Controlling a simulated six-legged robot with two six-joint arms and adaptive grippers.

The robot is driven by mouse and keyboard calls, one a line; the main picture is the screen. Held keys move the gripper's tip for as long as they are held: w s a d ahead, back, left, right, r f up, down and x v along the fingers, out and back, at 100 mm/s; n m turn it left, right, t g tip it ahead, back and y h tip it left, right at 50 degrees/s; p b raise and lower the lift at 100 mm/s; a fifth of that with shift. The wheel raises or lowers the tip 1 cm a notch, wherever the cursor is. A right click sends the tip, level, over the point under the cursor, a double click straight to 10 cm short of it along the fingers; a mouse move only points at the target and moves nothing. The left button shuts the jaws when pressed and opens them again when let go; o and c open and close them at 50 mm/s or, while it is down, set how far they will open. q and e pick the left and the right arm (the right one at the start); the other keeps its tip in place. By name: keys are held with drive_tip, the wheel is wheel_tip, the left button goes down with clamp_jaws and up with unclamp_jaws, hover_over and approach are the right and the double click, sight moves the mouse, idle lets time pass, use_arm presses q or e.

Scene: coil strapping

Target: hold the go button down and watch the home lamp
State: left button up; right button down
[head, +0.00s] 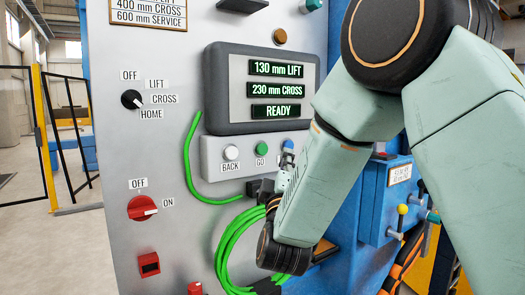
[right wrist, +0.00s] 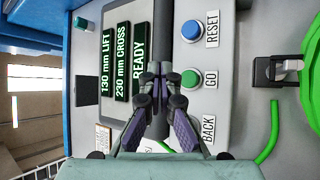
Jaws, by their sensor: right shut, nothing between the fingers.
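The green GO button (head: 262,149) sits between the white BACK button (head: 231,153) and the blue RESET button (head: 288,145) on the panel's button strip. It also shows in the right wrist view (right wrist: 191,79), uncovered. My right gripper (head: 284,178) is shut and empty, below the blue button in the head view. In the right wrist view its fingertips (right wrist: 157,78) appear beside the green button, over the display's lower edge; I see no contact. The display (head: 276,90) reads 130 mm LIFT, 230 mm CROSS, READY. No lamp labelled home is readable. My left gripper is not in view.
A black selector (head: 132,99) and a red OFF/ON switch (head: 142,208) are on the panel's left. Green cable (head: 226,250) loops below the buttons. A blue box with levers (head: 385,205) stands at the right, partly behind my arm.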

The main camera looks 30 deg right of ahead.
sight(262, 149)
drive_tip(key=w, duration=0.6)
drive_tip(key=shift+a, duration=0.15)
drive_tip(key=shift+f, duration=0.1)
idle(0.4)
idle(0.3)
idle(0.4)
drive_tip(key=shift+w, duration=0.15)
